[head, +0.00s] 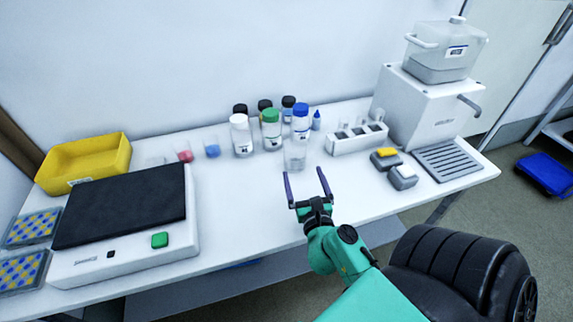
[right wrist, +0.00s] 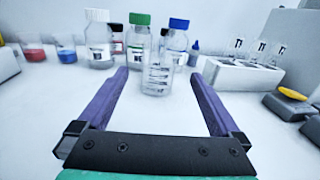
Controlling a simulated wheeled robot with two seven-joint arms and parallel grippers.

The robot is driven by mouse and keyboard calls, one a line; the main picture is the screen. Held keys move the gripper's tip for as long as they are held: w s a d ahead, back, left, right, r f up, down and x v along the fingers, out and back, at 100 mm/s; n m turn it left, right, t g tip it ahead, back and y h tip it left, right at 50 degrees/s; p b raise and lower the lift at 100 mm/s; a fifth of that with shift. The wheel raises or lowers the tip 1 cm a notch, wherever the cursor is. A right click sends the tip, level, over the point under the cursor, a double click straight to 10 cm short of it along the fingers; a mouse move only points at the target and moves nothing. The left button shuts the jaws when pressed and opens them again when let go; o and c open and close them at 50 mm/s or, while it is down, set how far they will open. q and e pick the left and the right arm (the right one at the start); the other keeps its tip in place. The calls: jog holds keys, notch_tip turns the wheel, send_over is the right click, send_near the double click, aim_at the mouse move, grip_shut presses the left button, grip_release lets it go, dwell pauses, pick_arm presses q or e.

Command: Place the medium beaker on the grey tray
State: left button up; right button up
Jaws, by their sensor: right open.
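A clear, empty-looking beaker with dark graduation marks (head: 294,157) stands upright on the white table, in front of the capped bottles. It also shows in the right wrist view (right wrist: 157,79), centred beyond the fingertips. My right gripper (head: 306,185) is open and empty, its two purple fingers pointing at this beaker from the front with a small gap. The fingers show on either side in the right wrist view (right wrist: 160,88). A grey slatted tray (head: 450,160) lies at the table's right end, in front of the white dispenser. My left gripper is not in view.
Several capped bottles (head: 270,130) stand close behind the beaker. Smaller beakers with red (head: 185,156) and blue (head: 212,151) contents stand left. A white rack (head: 357,138) and two small blocks (head: 385,161) lie between beaker and tray. A black-topped instrument (head: 120,207) fills the left.

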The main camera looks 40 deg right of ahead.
jog(key=p+x, duration=0.2)
jog(key=x, duration=0.4)
jog(key=shift+a+r, duration=0.15)
jog(key=shift+a, duration=0.05)
jog(key=x, duration=0.8)
jog(key=shift+w+d+f, duration=0.2)
jog(key=shift+d+f, duration=0.05)
jog(key=shift+w+d+f, duration=0.15)
jog(key=shift+w, duration=0.05)
jog(key=shift+s, duration=0.1)
jog(key=c, duration=1.3)
notch_tip(320, 180, up, 9)
jog(key=p, duration=0.5)
notch_tip(320, 180, up, 11)
jog(key=p, duration=0.2)
send_over(293, 142)
jog(key=shift+s, duration=0.1)
